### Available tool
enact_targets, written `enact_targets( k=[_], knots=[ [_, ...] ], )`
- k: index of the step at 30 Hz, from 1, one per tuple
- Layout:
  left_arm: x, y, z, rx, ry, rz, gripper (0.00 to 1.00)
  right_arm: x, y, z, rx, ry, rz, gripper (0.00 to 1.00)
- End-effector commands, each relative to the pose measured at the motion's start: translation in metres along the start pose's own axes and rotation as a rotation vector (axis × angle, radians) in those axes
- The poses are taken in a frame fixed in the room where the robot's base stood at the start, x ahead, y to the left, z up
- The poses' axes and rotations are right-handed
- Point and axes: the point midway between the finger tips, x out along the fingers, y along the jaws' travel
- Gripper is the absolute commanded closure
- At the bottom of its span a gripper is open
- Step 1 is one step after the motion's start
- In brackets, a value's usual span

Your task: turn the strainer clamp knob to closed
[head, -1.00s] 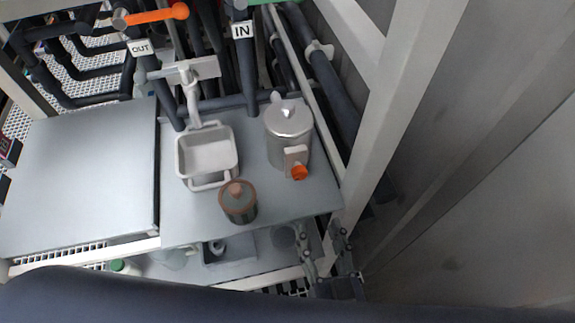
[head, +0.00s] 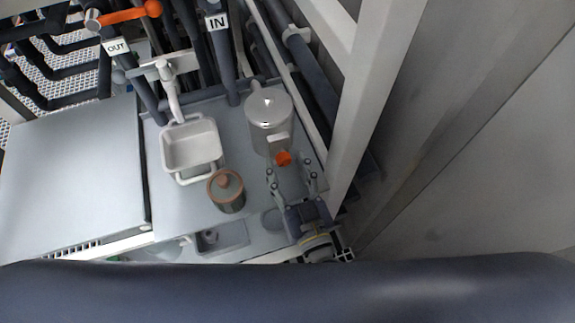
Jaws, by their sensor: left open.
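The strainer (head: 267,118) is a grey metal canister with a domed lid, standing upright on the grey shelf near its right side. Its orange clamp knob (head: 283,158) sticks out low on the front, below a pale bracket. I cannot tell the knob's turned position. My left gripper (head: 291,176) is open, fingers pointing toward the strainer. Its fingertips are just in front of the knob, one to each side in the picture, and it looks empty. I cannot tell whether they touch the knob. My right gripper is not in view.
An orange-handled valve (head: 130,14) and pipes run behind. A pale frame post (head: 375,100) rises close on the right. My dark arm link crosses the bottom.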

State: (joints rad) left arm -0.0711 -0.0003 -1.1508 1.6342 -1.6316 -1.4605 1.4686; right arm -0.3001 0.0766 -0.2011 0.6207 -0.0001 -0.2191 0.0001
Motion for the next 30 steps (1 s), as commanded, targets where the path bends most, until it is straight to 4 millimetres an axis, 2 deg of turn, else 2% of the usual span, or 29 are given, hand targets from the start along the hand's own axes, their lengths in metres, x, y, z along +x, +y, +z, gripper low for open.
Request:
enact_targets(
  k=[7,12,13,23,30],
  knots=[
    [0.0006,-0.0001,0.0004,0.000,0.000,0.000,0.54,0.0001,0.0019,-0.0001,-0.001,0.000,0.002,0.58],
    [0.0005,-0.0001,0.0004,0.000,0.000,0.000,0.93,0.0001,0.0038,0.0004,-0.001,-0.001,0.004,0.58],
    [0.0005,-0.0001,0.0004,0.000,0.000,0.000,0.96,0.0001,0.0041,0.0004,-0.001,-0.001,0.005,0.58],
    [0.0005,-0.0002,0.0005,0.023,-0.001,-0.001,0.96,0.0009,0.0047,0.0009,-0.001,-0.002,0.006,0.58],
    [0.0009,-0.0006,0.0006,0.137,-0.001,-0.003,0.96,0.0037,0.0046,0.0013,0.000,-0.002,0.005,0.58]
  ],
)
